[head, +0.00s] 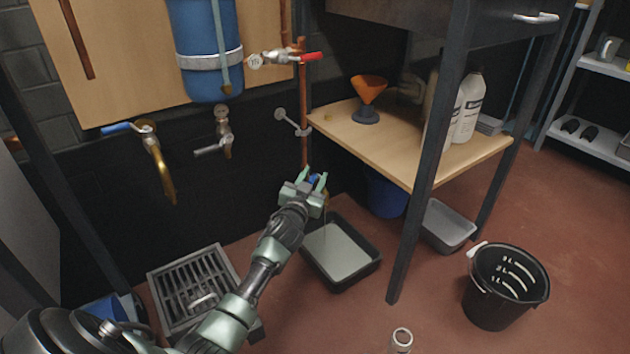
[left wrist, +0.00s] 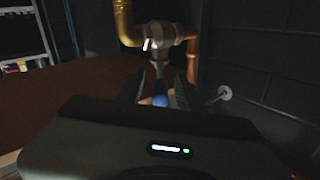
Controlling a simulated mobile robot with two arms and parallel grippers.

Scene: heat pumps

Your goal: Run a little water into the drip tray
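The drip tray (head: 369,273) is a dark rectangular pan on the floor under the copper pipe. A pale grey, flat surface that looks like liquid fills its inside. A thin pale streak, seemingly water, comes down into it from beside my left gripper. My left gripper (head: 317,178) is at the pipe's lower end, above the tray's back edge. Its fingers stand apart on either side of a small blue handle (head: 314,181). The left wrist view shows the blue handle (left wrist: 160,100) between the fingers, below a metal fitting (left wrist: 160,36). Contact is unclear. My right gripper is not visible.
A floor grate (head: 194,286) lies left of my arm. A wooden shelf (head: 350,138) with an orange funnel (head: 369,89) and white bottles (head: 467,108) is at right. A black bucket (head: 490,312) and grey bin (head: 447,226) stand on the floor. A dark post (head: 428,165) rises between.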

